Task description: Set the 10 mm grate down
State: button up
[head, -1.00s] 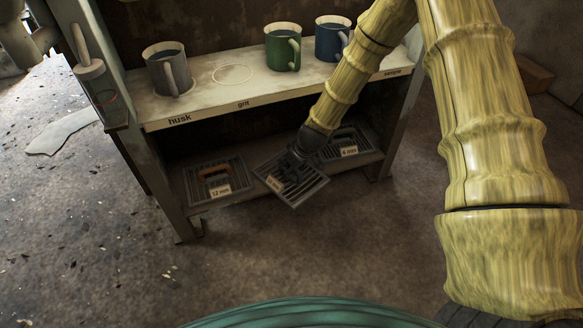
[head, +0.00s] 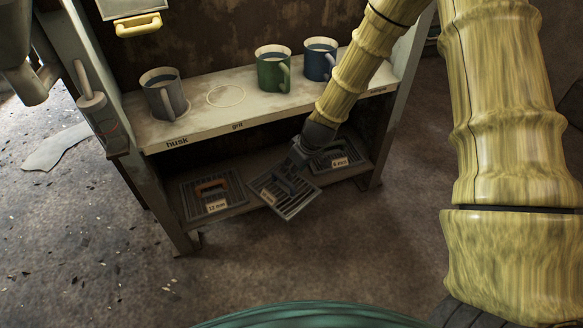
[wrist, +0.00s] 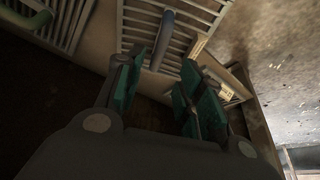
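The 10 mm grate (head: 294,201) is a dark slatted plate with a pale label. It sits skewed at the middle of the lower shelf, its near corner out past the front edge. I cannot tell whether it rests flat. My gripper (head: 277,181) is above it. In the wrist view, the fingers (wrist: 160,68) with teal pads stand apart on either side of a grey-blue handle (wrist: 163,38), with visible gaps. The grate's slats (wrist: 190,22) show beyond the fingertips.
The 12 mm grate (head: 228,188), with an orange handle, lies left on the lower shelf (head: 243,208). The 6 mm grate (head: 352,155) lies close on the right. Grey (head: 164,97), green (head: 269,69) and blue (head: 318,62) mugs stand above. Bare floor lies in front.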

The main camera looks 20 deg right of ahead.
jog(key=shift+s+r, duration=0.15)
jog(key=shift+r, duration=0.05)
jog(key=s+a+f+m+g+h, duration=0.1)
jog(key=s+f, duration=0.6)
jog(key=s, duration=0.3)
jog(key=s+a+f+m+g+h, duration=0.1)
jog(key=s+f+m, duration=0.1)
jog(key=s+f, duration=0.65)
jog(key=s+f+m+g, duration=0.1)
jog(key=s+m+g, duration=0.1)
jog(key=s, duration=1.8)
jog(key=shift+s+a+f, duration=0.15)
jog(key=shift+a+f, duration=0.1)
jog(key=shift+f, duration=0.15)
